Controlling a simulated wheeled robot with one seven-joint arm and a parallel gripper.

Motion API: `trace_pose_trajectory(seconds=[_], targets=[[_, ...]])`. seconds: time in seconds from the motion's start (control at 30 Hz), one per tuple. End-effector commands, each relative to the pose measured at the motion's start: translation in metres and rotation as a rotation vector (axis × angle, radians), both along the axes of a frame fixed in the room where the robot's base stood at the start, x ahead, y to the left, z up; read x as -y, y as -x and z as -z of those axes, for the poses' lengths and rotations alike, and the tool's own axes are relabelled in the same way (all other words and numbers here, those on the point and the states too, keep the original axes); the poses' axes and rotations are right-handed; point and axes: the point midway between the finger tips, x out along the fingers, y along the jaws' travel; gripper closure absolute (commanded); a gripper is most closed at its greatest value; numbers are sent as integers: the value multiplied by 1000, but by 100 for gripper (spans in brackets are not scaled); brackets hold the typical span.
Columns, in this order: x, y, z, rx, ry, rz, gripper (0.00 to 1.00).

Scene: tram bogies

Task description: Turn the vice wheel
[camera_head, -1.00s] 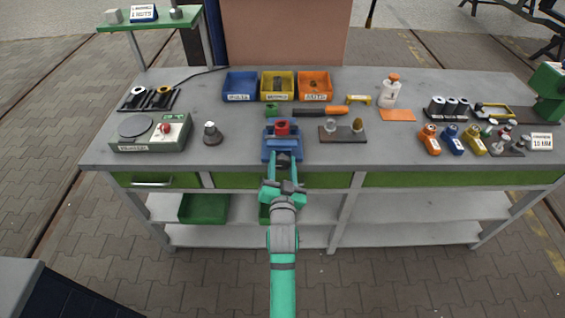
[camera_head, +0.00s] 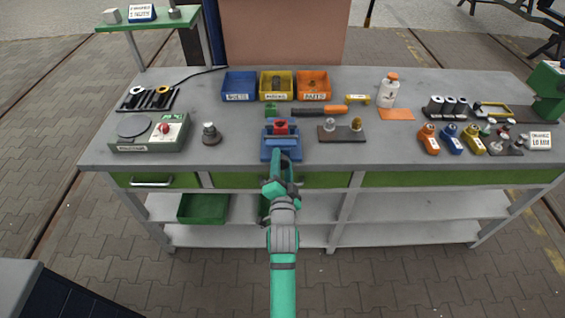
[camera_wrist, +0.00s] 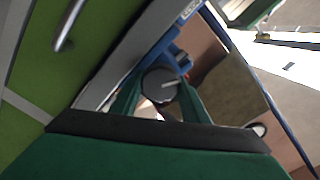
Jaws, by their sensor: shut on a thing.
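The blue vice (camera_head: 281,142) stands at the front edge of the workbench, with a red part (camera_head: 281,127) in its jaws. In the wrist view the vice wheel (camera_wrist: 160,85) is a dark round disc with a light mark, in front of the blue vice body (camera_wrist: 166,46). My gripper (camera_head: 284,161) reaches the front of the vice. Its green fingers (camera_wrist: 158,98) lie on both sides of the wheel and are shut on it. In the head view the gripper mostly hides the wheel.
Blue, yellow and orange bins (camera_head: 277,86) stand behind the vice. A grey device with a red button (camera_head: 150,132) and a dark knob-like part (camera_head: 211,134) are to the left. A dark plate with two fittings (camera_head: 342,131) is close on the right. A drawer handle (camera_wrist: 68,26) is below the benchtop.

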Motion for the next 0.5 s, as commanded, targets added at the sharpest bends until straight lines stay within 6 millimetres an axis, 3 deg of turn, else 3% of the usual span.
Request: trace_pose_trajectory(seconds=[0.37,0.4,0.47,0.5], targets=[[0,0,1,-1,-4,0,81],[0,0,1,-1,-4,0,56],[0,0,1,-1,-4,0,42],[0,0,1,-1,-4,0,40]])
